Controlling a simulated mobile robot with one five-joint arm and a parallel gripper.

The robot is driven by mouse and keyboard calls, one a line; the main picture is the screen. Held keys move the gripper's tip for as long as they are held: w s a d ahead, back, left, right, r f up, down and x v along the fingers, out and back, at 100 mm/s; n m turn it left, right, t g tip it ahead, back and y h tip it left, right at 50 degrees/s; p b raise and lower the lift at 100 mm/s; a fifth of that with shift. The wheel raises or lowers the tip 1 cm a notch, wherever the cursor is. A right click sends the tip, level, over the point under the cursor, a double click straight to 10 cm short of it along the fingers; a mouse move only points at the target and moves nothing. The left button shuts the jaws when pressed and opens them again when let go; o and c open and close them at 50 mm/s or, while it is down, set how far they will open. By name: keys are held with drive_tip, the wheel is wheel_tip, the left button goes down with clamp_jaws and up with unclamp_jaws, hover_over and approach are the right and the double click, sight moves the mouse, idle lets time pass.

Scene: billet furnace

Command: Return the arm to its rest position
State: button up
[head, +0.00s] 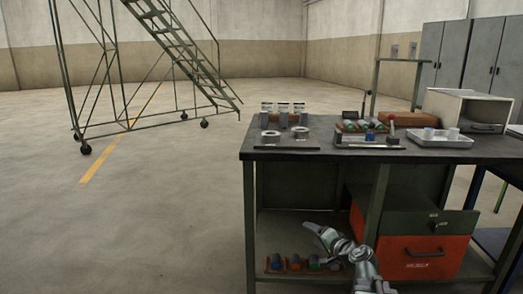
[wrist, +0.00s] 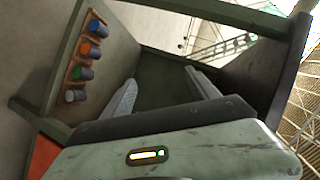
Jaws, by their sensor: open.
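My arm (head: 362,262) shows at the bottom of the head view, in front of the workbench's lower shelf. My gripper (head: 317,233) points up and to the left, below the bench top. In the wrist view the two fingers of my gripper (wrist: 160,78) stand apart with nothing between them. The wrist view is tilted and shows the bench's underside and frame close by.
The workbench (head: 280,152) carries metal rings, small blocks, a tray (head: 440,140) and a white box furnace (head: 468,108). Below are a rack of coloured plugs (head: 292,264) and an orange drawer cabinet (head: 420,258). A rolling stair (head: 150,60) stands behind.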

drive_tip(key=s+a+f+n+g+p, duration=0.4)
drive_tip(key=s+a+f+n+g, duration=0.3)
drive_tip(key=s+a, duration=0.35)
drive_tip(key=s+d+f+n+g+h, duration=0.1)
drive_tip(key=s+d+f+g+h, duration=0.2)
drive_tip(key=s+d+g+h, duration=0.45)
wheel_tip(320, 180, up, 37)
drive_tip(key=s+t+y+p, duration=0.1)
drive_tip(key=s+y+p, duration=0.1)
drive_tip(key=p, duration=3.5)
drive_tip(key=shift+d, duration=0.2)
drive_tip(key=shift+f+t, duration=0.1)
drive_tip(key=shift+t, duration=0.15)
